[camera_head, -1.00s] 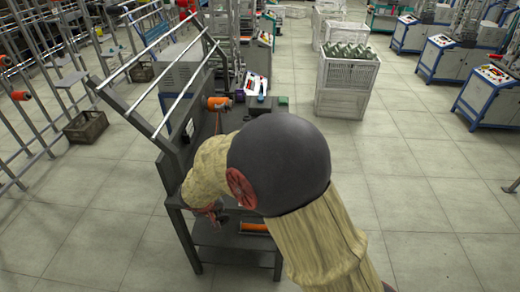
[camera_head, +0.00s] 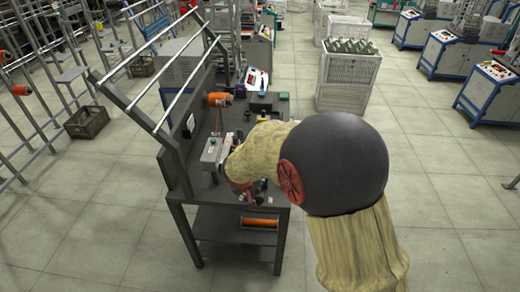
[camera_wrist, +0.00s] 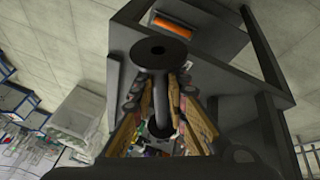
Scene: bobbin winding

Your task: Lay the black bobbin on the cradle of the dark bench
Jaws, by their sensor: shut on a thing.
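The black bobbin (camera_wrist: 160,53) is between the fingers of my gripper (camera_wrist: 162,112) in the wrist view. Its wide flange faces the camera, and the fingers close on both sides of its shaft. In the head view my gripper (camera_head: 246,192) is over the front right part of the dark bench (camera_head: 196,196), partly hidden by my own arm. I cannot pick out the bobbin there. The bench also shows in the wrist view (camera_wrist: 220,82). I cannot make out the cradle clearly; my arm covers part of the bench top.
A grey box (camera_head: 211,153) and an orange bobbin (camera_head: 219,99) are on the bench, left of and behind my gripper. Slanted rails (camera_head: 150,88) rise at its left. Another orange bobbin (camera_head: 260,223) lies on the lower shelf.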

